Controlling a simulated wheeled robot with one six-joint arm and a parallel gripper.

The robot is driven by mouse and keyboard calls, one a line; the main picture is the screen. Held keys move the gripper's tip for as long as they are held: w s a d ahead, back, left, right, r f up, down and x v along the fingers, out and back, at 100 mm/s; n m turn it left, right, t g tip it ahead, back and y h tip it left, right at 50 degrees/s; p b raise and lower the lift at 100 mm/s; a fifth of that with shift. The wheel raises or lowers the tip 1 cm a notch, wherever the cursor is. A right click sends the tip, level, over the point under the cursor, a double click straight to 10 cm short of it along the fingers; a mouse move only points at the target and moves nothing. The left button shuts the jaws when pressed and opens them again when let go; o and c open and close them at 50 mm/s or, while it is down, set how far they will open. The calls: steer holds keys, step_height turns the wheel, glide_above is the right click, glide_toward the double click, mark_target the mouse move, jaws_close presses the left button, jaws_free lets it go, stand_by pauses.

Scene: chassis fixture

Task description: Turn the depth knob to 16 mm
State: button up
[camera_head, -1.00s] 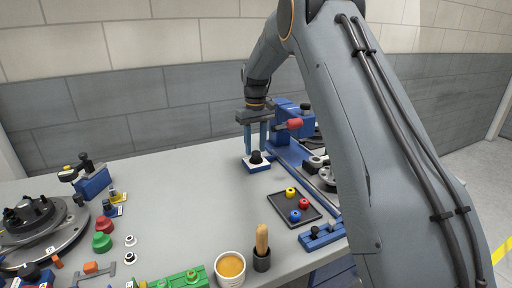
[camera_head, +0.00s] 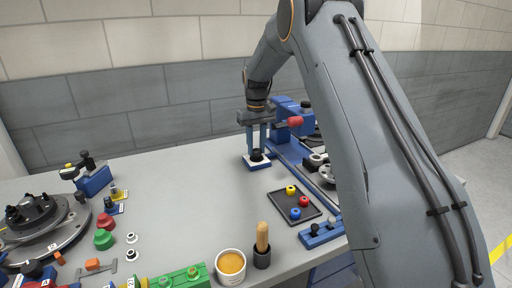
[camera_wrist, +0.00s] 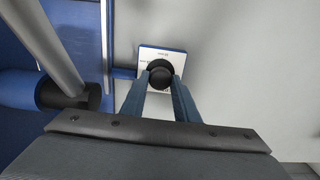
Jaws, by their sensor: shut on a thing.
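The depth knob (camera_wrist: 160,72) is a round black knob on a small plate (camera_wrist: 147,53) with a white top and a blue base. In the head view the knob (camera_head: 257,154) stands on the same plate (camera_head: 248,163) at the far side of the table. My gripper (camera_head: 256,148) points down over the plate. Its two blue-grey fingers (camera_wrist: 160,88) are shut on the knob, one on each side. The printed marks on the plate are too small to read, and the knob and fingers hide part of it.
A blue fixture with a red knob (camera_head: 295,121) stands right beside my gripper. A dark tray (camera_head: 282,204) with several coloured rings lies in front. A cup (camera_head: 230,266) and a wooden-handled tool (camera_head: 262,240) stand nearer. The table left of the plate is clear.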

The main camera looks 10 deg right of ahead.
mark_target(257, 150)
steer(key=m, duration=0.5)
steer(key=shift+m, duration=0.3)
steer(key=m, duration=0.5)
steer(key=shift+d+r, duration=0.1)
steer(key=shift+m, duration=0.4)
steer(key=o, duration=0.8)
step_height(257, 150, up, 8)
steer(key=shift+f+b, duration=0.1)
steer(key=shift+b, duration=0.9)
